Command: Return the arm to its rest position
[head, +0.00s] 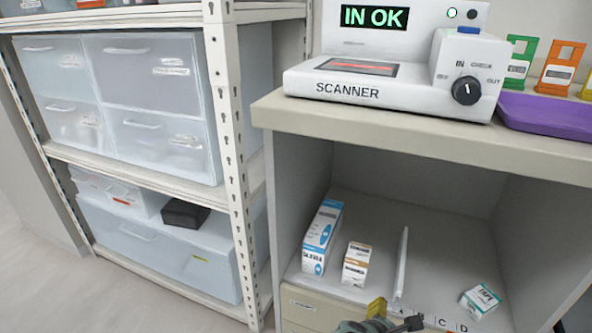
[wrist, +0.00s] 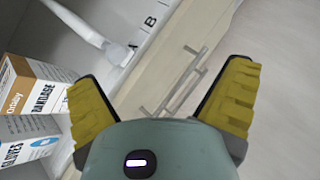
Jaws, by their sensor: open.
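My gripper (head: 395,313) shows at the bottom of the head view, at the front edge of the cabinet's open shelf. In the wrist view my gripper (wrist: 163,95) has its two yellow-padded fingers spread wide, with nothing between them. The gripper is open and empty. Beyond the fingers are a drawer front with bar handles (wrist: 185,80) and pale floor. Most of my arm is out of view.
The scanner (head: 375,80) above reads "IN OK". A purple tray (head: 545,120) sits right. A rack (head: 235,150) stands left.

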